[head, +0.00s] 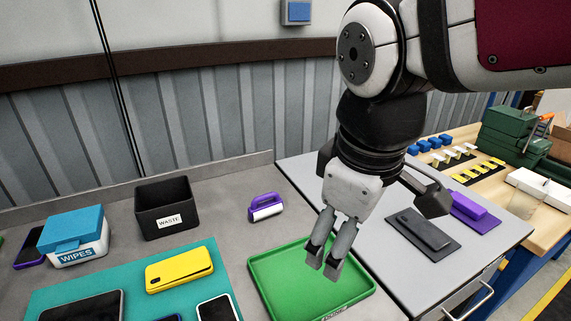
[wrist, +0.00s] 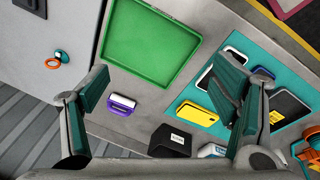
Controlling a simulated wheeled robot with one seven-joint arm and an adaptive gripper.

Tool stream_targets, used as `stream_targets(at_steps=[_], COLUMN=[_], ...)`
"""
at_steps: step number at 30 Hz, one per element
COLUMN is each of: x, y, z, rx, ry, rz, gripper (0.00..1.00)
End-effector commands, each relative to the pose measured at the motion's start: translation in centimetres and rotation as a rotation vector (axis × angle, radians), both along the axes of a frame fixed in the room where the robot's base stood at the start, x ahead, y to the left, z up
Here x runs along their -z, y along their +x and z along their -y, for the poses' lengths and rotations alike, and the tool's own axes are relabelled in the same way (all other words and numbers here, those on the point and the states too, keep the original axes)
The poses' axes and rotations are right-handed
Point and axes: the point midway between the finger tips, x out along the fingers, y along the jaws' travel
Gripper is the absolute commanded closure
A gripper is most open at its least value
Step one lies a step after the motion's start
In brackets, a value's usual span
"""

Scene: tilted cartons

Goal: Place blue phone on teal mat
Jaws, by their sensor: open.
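The teal mat (head: 218,262) lies at the lower left in the head view, and at the right in the wrist view (wrist: 192,88). A dark blue phone (head: 168,318) barely shows at the bottom edge of the head view, apparently on the mat. In the wrist view a blue phone edge (wrist: 264,72) shows beside my right finger, which partly hides it. My gripper (head: 323,262) is open and empty above the green tray in the head view. Its two fingers stand wide apart in the wrist view (wrist: 163,72).
A yellow phone (head: 180,268), a white-edged phone (head: 217,308) and a dark tablet (head: 82,307) lie on the mat. The green tray (head: 262,287) is to its right. A waste bin (head: 165,208), wipes box (head: 78,240) and purple-handled item (head: 265,207) stand behind.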

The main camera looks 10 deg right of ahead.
Motion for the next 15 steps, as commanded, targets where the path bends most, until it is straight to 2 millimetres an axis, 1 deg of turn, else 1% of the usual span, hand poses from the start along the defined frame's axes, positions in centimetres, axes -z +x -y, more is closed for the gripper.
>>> stream_targets(at_steps=[1,3,6,10,15], x=[0.0,0.2,0.6,1.0,1.1], y=[-1.2,-2.5,-4.0,-5.0,-5.2], z=[1.2,2.4,3.5,4.3,4.4], rx=[0.133,0.307,0.496,0.635,0.676], ry=[0.036,0.091,0.158,0.213,0.229], rz=[0.039,0.082,0.125,0.154,0.161], gripper=[0.20,0.20,0.20,0.20,0.20])
